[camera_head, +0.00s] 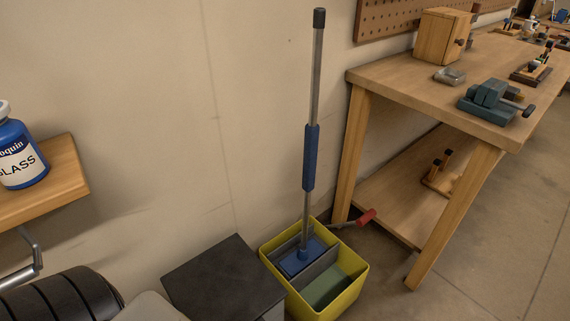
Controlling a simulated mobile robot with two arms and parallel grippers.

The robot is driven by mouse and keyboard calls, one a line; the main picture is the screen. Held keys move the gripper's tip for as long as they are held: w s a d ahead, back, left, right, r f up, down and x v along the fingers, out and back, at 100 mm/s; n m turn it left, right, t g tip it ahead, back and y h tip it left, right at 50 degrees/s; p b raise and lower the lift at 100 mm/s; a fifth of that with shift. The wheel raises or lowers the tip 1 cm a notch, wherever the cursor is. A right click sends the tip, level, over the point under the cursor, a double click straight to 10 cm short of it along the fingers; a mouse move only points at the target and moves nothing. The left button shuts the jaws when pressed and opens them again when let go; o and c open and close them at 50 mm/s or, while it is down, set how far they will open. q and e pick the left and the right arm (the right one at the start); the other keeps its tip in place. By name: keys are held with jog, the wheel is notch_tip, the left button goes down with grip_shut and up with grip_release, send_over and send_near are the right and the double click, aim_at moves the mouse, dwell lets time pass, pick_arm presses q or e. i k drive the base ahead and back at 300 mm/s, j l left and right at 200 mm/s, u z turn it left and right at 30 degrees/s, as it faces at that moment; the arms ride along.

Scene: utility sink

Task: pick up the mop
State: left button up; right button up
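The mop (311,157) stands nearly upright in a yellow bucket (347,292), tilted slightly to the right at the top. It has a grey metal pole with a dark end cap and a blue grip sleeve around its middle. Its blue head sits low in the bucket's left compartment, partly hidden by the bucket walls. Neither of my grippers shows, so nothing of mine is seen touching the mop.
A wooden workbench (408,92) with a vise (492,102) and a wooden box (440,36) stands right of the mop. A dark box (222,277) is left of the bucket. A wooden shelf (68,176) holds a blue bottle (20,152). The floor at right is clear.

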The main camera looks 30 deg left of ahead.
aim_at(309, 251)
jog(key=u, duration=0.85)
jog(key=k+j, duration=0.05)
